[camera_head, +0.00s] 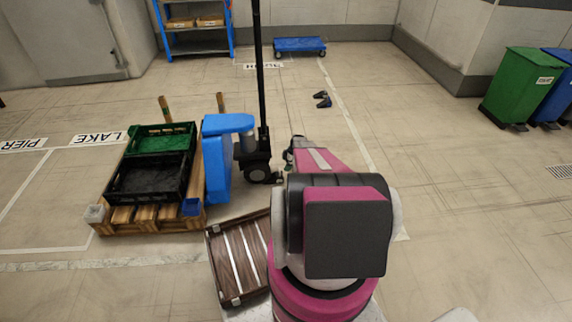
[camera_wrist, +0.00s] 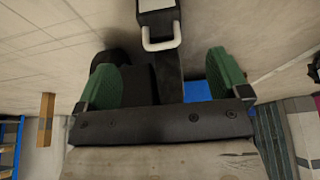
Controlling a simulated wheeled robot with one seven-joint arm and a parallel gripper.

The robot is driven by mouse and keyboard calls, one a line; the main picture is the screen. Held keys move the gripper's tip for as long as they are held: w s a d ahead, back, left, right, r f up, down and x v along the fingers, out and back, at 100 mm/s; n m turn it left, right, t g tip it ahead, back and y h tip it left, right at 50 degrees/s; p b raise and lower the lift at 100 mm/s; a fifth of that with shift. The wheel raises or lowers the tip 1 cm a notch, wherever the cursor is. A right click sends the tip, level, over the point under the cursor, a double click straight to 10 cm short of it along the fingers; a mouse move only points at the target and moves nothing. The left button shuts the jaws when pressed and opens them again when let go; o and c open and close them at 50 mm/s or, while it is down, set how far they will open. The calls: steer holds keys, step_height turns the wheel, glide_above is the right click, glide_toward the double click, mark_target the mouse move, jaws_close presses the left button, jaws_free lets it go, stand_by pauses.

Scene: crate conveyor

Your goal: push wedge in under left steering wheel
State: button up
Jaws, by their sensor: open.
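The pallet truck has a blue body (camera_head: 225,140), a tall black handle and a dark steering wheel (camera_head: 257,174) low at its near right side. My gripper (camera_head: 289,157) is low, just right of this wheel, and my own arm hides much of it. In the wrist view my gripper (camera_wrist: 166,60) has its green fingers apart. A dark block with a pale loop handle (camera_wrist: 162,30) shows between and beyond the fingers; it may be the wedge, but I cannot tell whether it touches them. A dark rounded shape lies behind the left finger. The wheel's contact with any wedge is hidden.
A wooden pallet (camera_head: 150,218) with a green crate (camera_head: 160,129) and a black crate (camera_head: 118,172) stands left of the truck. A brown slatted case (camera_head: 213,262) lies close to my base. Two small dark items (camera_head: 322,99) lie beyond.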

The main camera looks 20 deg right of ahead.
mark_target(273, 175)
steer(key=shift+f, duration=0.1)
steer(key=x, duration=1)
steer(key=shift+a+f, duration=0.1)
steer(key=shift+f, duration=0.2)
steer(key=shift+c, duration=0.3)
steer(key=c, duration=1)
steer(key=o, duration=1)
steer(key=shift+o, duration=0.2)
steer(key=shift+r, duration=0.1)
